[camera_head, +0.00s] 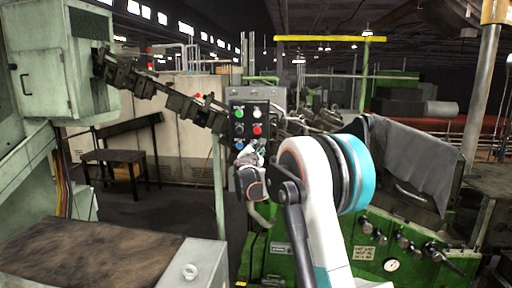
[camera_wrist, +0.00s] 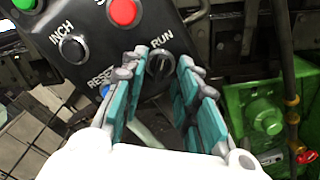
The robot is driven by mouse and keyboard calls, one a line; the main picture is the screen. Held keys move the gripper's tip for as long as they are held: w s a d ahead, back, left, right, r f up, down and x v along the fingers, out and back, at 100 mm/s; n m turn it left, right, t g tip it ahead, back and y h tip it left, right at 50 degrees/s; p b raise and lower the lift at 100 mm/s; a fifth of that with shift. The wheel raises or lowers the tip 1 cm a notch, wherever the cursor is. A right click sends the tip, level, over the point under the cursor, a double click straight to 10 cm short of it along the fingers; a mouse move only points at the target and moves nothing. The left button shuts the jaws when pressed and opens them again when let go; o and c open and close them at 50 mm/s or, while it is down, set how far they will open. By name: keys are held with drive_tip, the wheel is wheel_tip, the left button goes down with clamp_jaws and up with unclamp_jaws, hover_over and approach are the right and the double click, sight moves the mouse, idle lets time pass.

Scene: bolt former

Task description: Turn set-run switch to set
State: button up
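The set-run switch (camera_wrist: 160,64) is a dark round knob with a raised grip, low on the black control panel (camera_wrist: 95,58) in the wrist view. The word RUN shows at its upper right; no SET label is readable, and its exact setting is unclear. My gripper (camera_wrist: 161,68) is open, with teal-padded fingertips on the left and right of the knob. A gap shows between the pads; I cannot tell whether either tip touches the knob. In the head view my gripper (camera_head: 249,158) is at the panel's (camera_head: 248,120) lower part and hides the switch.
Around the switch are a red button (camera_wrist: 123,11), the INCH selector (camera_wrist: 73,49), a blue RESET button (camera_wrist: 105,91) partly behind the left finger, and a green button (camera_wrist: 24,4). A green machine block (camera_wrist: 262,120) with a red-handled valve stands at the right.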

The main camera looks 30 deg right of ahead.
drive_tip(key=shift+w+d, duration=0.45)
drive_tip(key=shift+w, duration=0.15)
clamp_jaws()
